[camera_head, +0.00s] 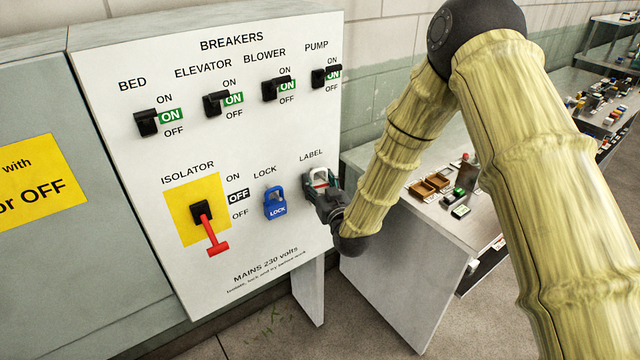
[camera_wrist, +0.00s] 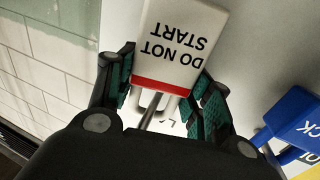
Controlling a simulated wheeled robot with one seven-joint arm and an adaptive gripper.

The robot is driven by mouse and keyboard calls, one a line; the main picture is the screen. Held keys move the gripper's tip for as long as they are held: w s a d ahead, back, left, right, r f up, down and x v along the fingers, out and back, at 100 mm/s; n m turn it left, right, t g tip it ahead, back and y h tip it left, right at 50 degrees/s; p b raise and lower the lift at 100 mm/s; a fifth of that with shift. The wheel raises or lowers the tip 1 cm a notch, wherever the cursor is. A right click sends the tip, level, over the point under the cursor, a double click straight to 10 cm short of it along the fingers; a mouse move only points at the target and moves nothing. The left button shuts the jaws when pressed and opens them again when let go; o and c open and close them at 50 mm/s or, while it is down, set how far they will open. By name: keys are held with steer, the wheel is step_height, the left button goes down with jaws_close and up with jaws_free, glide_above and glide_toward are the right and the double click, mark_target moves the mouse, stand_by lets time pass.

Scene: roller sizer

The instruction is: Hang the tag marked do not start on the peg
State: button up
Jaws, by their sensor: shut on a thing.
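The white tag (camera_wrist: 178,45) reads DO NOT START, upside down in the wrist view, with a red band at one end. My gripper (camera_wrist: 165,95) is shut on it, with green-padded fingers on both sides. In the head view my gripper (camera_head: 328,198) is at the panel just below the word LABEL, and a small white and red part of the tag (camera_head: 320,177) shows there. A pale loop extends past the tag's red band, and a grey rod that looks like the peg (camera_wrist: 151,112) shows at it. I cannot tell whether the loop is around the rod.
The white breaker panel (camera_head: 112,60) is directly behind my gripper. A blue lock (camera_head: 275,204) hangs just left of it, also close at right in the wrist view (camera_wrist: 295,120). The red isolator handle (camera_head: 212,235) is further left. A table (camera_head: 395,240) stands to the right.

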stand_by(0.3)
steer(key=o, duration=1.1)
steer(key=shift+o, duration=0.2)
steer(key=v, duration=1.2)
steer(key=s+d+f+m+g+h, duration=0.1)
steer(key=s+d+f+g+h, duration=0.1)
steer(key=s+d+f+g, duration=0.65)
steer(key=s+d+f+m+t+h, duration=0.15)
steer(key=s+f, duration=0.45)
steer(key=f, duration=0.8)
steer(key=s+d+f+g+h, duration=0.1)
steer(key=s+d+f+g, duration=0.2)
steer(key=s, duration=0.6)
steer(key=s+d+f+m+g+h, duration=0.1)
steer(key=s+d+f+g, duration=0.2)
steer(key=s, duration=0.6)
steer(key=s+d+f+m+g+h, duration=0.1)
steer(key=s+d+f+g, duration=0.2)
steer(key=s, duration=0.6)
steer(key=shift+s+d+f+g, duration=0.25)
steer(key=shift+d+f+g, duration=0.15)
steer(key=shift+f, duration=0.4)
